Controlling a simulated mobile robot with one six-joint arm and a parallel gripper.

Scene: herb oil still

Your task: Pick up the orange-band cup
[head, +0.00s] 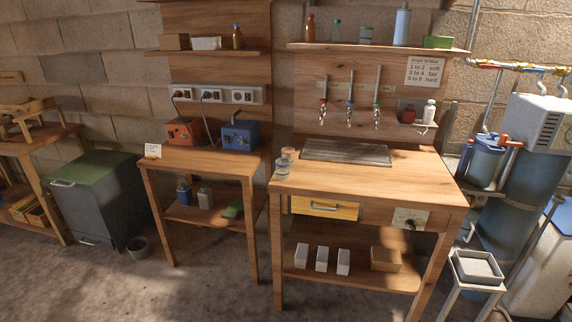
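Two small clear cups stand close together at the left back edge of the right wooden table (400,181). The rear cup (287,153) has a warm, tan-orange tint, and the front cup (282,168) looks grey-blue. They are too small for me to tell for certain which has an orange band. My gripper is not in view, and nothing of my arm shows near the cups.
A slatted drain tray (346,153) lies right of the cups, below three taps (350,114). The table's front top is clear. A lower table (197,160) at left bears an orange box (183,132) and a blue box (240,135). A grey bin (97,205) stands farther left.

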